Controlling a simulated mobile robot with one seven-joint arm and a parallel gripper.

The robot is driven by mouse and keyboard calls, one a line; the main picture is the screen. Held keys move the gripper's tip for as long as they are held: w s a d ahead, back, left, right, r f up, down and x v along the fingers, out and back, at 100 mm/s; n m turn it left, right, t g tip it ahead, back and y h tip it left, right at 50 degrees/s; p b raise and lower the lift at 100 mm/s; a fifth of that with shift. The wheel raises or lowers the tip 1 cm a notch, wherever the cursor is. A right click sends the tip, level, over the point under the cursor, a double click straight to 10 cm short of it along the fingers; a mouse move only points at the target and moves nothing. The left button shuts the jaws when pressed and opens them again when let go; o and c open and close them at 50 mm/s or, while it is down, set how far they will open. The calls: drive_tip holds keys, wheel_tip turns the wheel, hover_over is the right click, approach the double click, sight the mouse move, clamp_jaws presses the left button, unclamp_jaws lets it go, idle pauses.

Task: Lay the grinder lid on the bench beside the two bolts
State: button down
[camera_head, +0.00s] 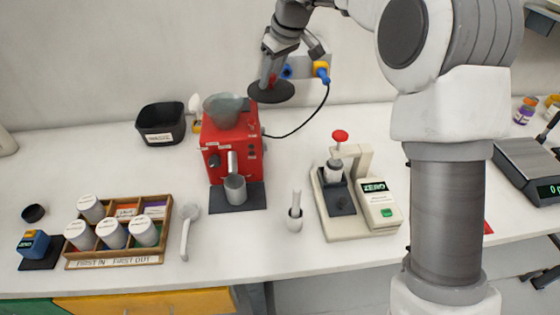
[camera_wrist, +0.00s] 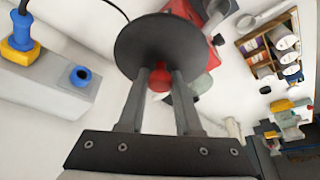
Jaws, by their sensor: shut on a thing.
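The grinder lid (camera_head: 272,93) is a black disc with a red knob; it also shows in the wrist view (camera_wrist: 150,40). My gripper (camera_head: 269,78) is shut on the red knob, its two fingers (camera_wrist: 160,85) on either side of it. The lid hangs in the air behind and right of the red grinder (camera_head: 233,145) in the head view, apart from the bench. The grinder's grey hopper (camera_head: 226,107) is uncovered. I cannot make out the two bolts in either view.
The white bench (camera_head: 285,150) has free room right of the grinder. A black bin (camera_head: 161,125) stands left of it, a press with a red knob (camera_head: 345,200) to the right. A wall socket box (camera_head: 305,68) with a yellow-blue plug (camera_head: 321,71) is close to the lid; its cord drops behind.

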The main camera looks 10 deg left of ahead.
drive_tip(key=s+d+f+m+b, duration=0.1)
drive_tip(key=f+b, duration=0.3)
drive_tip(key=f, duration=0.5)
drive_tip(key=s+d+f+m+b, duration=0.1)
drive_tip(key=d+f+b, duration=0.2)
drive_tip(key=f, duration=0.7)
drive_tip(key=s+d+f+m+b, duration=0.1)
drive_tip(key=f+b, duration=0.3)
drive_tip(key=f, duration=0.5)
drive_tip(key=shift+s+d+f+t+h+b, duration=0.25)
drive_tip(key=shift+d+f+t+h+b, duration=0.15)
drive_tip(key=w, duration=0.2)
drive_tip(key=w+a, duration=0.1)
drive_tip(key=shift+w+a+r, duration=0.15)
drive_tip(key=shift+w+a, duration=0.05)
drive_tip(key=shift+w, duration=0.15)
drive_tip(key=shift+w+a+p, duration=0.25)
drive_tip(key=shift+w+p, duration=0.05)
drive_tip(key=shift+w, duration=0.35)
drive_tip(key=shift+w+a+f, duration=0.25)
drive_tip(key=shift+w, duration=0.4)
drive_tip(key=shift+w+a+f, duration=0.2)
drive_tip(key=shift+w, duration=0.45)
drive_tip(key=shift+f, duration=0.1)
